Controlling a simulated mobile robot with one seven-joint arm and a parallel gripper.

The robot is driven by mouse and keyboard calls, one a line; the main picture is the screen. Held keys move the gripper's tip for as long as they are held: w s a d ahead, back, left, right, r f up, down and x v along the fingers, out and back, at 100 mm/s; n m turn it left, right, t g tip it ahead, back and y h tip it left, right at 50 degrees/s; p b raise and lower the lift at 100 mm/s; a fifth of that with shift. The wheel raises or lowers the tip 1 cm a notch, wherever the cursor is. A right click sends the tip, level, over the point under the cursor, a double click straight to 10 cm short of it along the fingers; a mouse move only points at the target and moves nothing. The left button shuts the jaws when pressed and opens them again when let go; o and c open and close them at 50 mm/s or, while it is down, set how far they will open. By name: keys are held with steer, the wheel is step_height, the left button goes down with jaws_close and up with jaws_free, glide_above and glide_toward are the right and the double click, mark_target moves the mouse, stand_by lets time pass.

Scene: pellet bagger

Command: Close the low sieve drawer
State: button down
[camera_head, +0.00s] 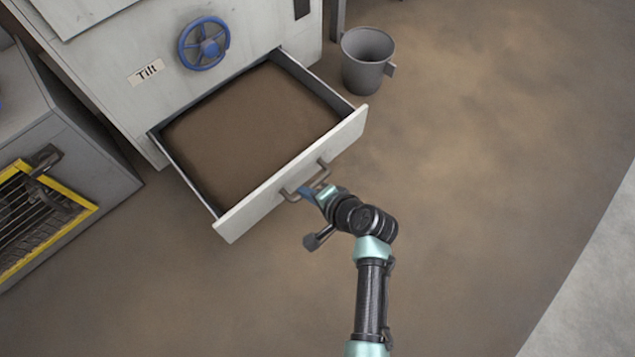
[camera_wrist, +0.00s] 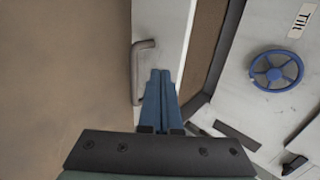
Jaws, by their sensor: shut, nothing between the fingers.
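The low sieve drawer (camera_head: 235,214) is pulled well out of the white cabinet, and its inside shows a flat brown surface. Its front panel carries a grey bar handle (camera_head: 291,195), which also shows in the wrist view (camera_wrist: 137,72). My gripper (camera_head: 304,191) is at the drawer front, beside the handle. In the wrist view, the blue fingers of my gripper (camera_wrist: 160,76) are together and empty, with their tips over the white drawer front (camera_wrist: 166,35), right of the handle bar. I cannot tell whether the tips touch the panel.
The white cabinet (camera_head: 115,45) has a blue handwheel (camera_head: 204,43) and a "Tilt" label (camera_head: 146,72) above the drawer. A grey bucket (camera_head: 366,75) stands on the floor right of the cabinet. A yellow-framed grille unit (camera_head: 45,210) is at left. The floor at right is clear.

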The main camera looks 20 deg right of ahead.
mark_target(284, 176)
steer(key=w+b, duration=0.1)
steer(key=w+a+f, duration=0.1)
steer(key=w+f+b, duration=0.1)
steer(key=shift+w+a+b, duration=0.15)
steer(key=shift+w+b, duration=0.15)
steer(key=shift+w, duration=0.05)
steer(key=shift+w+a+r+b, duration=0.1)
steer(key=shift+w+a+b, duration=0.1)
steer(key=shift+w, duration=0.2)
steer(key=shift+w+a+r+b, duration=0.1)
steer(key=shift+w+b, duration=0.1)
steer(key=shift+w, duration=0.15)
steer(key=shift+r, duration=0.1)
